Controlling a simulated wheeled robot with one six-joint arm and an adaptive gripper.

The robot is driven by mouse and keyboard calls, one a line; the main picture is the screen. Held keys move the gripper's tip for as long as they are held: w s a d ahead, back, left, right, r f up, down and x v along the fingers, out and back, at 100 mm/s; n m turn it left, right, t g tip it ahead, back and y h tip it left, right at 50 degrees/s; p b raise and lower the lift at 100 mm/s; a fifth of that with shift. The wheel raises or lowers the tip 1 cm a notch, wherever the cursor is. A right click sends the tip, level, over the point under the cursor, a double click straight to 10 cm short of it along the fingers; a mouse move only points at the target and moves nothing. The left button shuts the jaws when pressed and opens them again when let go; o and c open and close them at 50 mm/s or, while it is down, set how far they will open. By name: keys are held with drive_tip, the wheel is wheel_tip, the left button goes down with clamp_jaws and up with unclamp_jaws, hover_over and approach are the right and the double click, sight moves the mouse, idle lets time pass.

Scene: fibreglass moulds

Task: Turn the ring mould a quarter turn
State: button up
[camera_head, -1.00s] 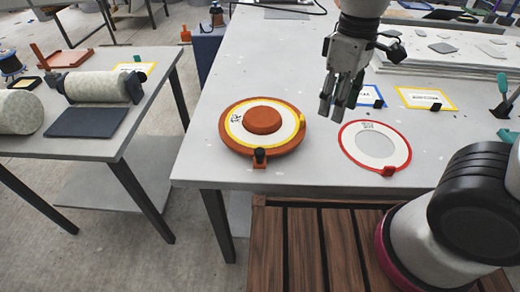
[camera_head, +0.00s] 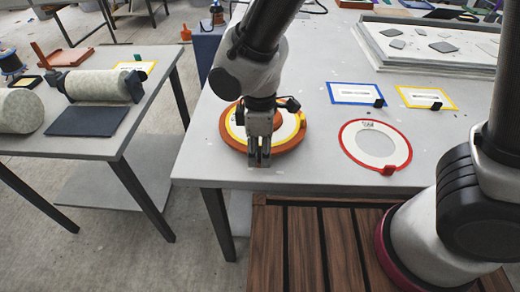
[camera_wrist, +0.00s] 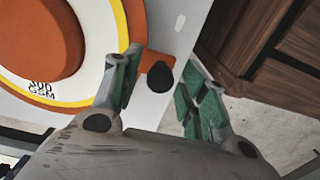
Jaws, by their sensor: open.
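The ring mould is an orange disc (camera_head: 290,144) with a yellow-edged white ring and a raised centre, lying near the front left corner of the table. In the wrist view its orange hub (camera_wrist: 45,40) and white ring marked "300 GSM" fill the upper left. A tab with a black knob (camera_wrist: 160,77) sticks out from its rim. My gripper (camera_head: 260,160) is above the mould's front edge. In the wrist view my gripper (camera_wrist: 160,88) has its fingers apart, one on each side of the knob. Whether they touch it I cannot tell.
A red-edged ring card (camera_head: 375,144) lies to the right on the grey table (camera_head: 320,110). Blue-edged (camera_head: 356,94) and yellow-edged (camera_head: 427,97) cards lie behind it. A side table (camera_head: 85,144) with rollers stands left, across a floor gap.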

drive_tip(key=shift+f, duration=0.3)
drive_tip(key=shift+c, duration=0.2)
clamp_jaws()
drive_tip(key=shift+a, duration=0.1)
